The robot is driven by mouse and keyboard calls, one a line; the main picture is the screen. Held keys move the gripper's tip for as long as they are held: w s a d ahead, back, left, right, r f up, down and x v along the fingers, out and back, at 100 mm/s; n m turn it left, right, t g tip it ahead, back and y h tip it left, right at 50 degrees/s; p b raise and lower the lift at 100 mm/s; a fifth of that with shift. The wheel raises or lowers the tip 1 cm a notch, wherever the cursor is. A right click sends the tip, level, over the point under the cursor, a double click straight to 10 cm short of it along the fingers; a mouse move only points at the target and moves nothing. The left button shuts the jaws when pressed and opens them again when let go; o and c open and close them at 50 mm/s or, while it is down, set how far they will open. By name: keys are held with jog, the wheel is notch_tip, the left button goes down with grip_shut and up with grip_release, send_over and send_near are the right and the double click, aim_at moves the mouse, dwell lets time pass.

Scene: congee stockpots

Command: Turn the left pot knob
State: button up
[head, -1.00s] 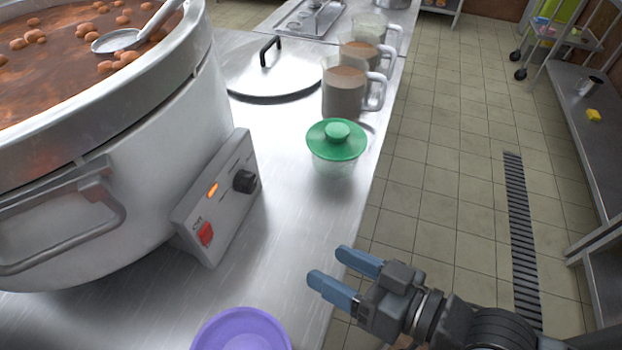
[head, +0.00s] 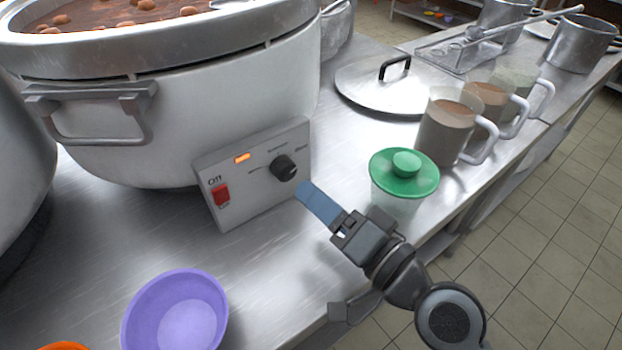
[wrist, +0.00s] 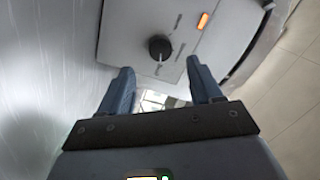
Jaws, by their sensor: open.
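A large pale pot (head: 200,100) filled with brown liquid and lumps stands on the steel counter. Its control panel (head: 245,185) has a red switch, a lit orange lamp and a round black knob (head: 284,168). My gripper (head: 306,192) is just right of and below the knob, apart from it, pointing toward the panel. In the wrist view the open, empty fingers (wrist: 163,78) point at the panel. The knob (wrist: 160,47) shows between and beyond the fingertips. A pale pointer line is on the knob.
A green-lidded container (head: 404,178) stands close right of my gripper. A purple bowl (head: 176,312) is at the front. Mugs (head: 447,128) and a steel lid (head: 395,86) are farther back right. Another pot (head: 15,160) is at the left edge.

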aim_at(288, 175)
jog(key=p+x, duration=0.1)
jog(key=x, duration=0.5)
jog(key=shift+w+a, duration=0.25)
jog(key=shift+w, duration=0.05)
jog(key=shift+c, duration=0.2)
jog(key=c, duration=1)
